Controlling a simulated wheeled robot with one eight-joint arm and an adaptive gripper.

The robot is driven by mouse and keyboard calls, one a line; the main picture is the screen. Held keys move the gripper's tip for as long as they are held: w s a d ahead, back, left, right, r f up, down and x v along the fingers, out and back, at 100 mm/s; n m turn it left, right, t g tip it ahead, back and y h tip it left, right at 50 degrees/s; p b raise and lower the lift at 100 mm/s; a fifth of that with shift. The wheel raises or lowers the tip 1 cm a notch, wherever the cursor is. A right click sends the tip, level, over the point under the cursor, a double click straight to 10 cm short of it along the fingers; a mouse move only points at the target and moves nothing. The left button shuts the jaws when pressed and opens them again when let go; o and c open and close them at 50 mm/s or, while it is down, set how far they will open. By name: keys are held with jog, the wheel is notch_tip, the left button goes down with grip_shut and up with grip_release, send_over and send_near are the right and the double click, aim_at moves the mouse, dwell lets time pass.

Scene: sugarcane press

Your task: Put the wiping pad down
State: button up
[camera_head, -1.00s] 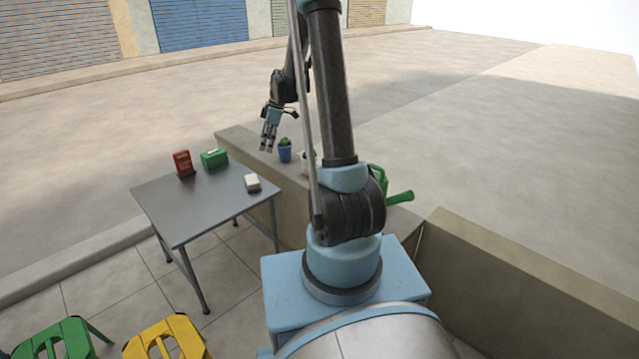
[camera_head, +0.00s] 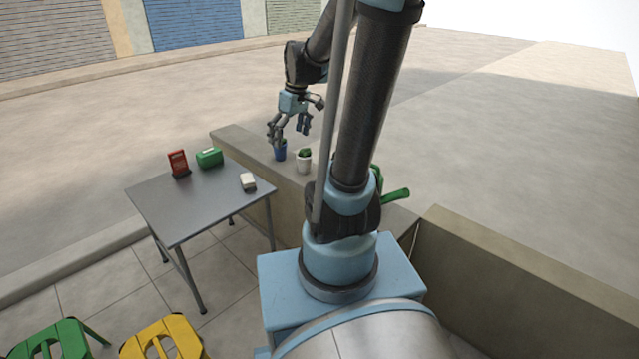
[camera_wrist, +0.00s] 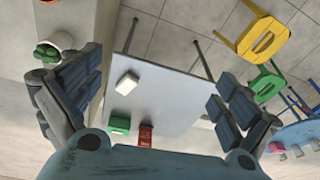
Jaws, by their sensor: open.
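The wiping pad (camera_head: 248,181), a small whitish block, lies on the grey metal table (camera_head: 190,205) near its right edge. In the wrist view the pad (camera_wrist: 127,83) rests on the tabletop, seen from above between my fingers. My gripper (camera_head: 290,138) is open and empty, raised above the low wall behind the table, apart from the pad. In the wrist view my open gripper (camera_wrist: 152,100) frames the table with its fingers spread wide.
A red sign (camera_head: 178,163) and a green box (camera_head: 209,158) stand at the table's back. A green watering can (camera_head: 395,196) is farther right. Green and yellow stools (camera_head: 165,338) are in front.

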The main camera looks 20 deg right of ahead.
jog(key=s+d+f+m, duration=0.1)
jog(key=s+f+m, duration=0.1)
jog(key=s, duration=0.4)
jog(key=s+d+f+m+h, duration=0.1)
jog(key=s+d+f+m, duration=0.1)
jog(key=s, duration=0.4)
jog(key=s+d+f+m+t, duration=0.1)
jog(key=s+d+f+m, duration=0.1)
jog(key=s, duration=0.4)
jog(key=shift+s+f+m+h, duration=0.15)
jog(key=shift+m+h, duration=0.25)
jog(key=shift+m, duration=0.4)
jog(key=shift+d, duration=0.1)
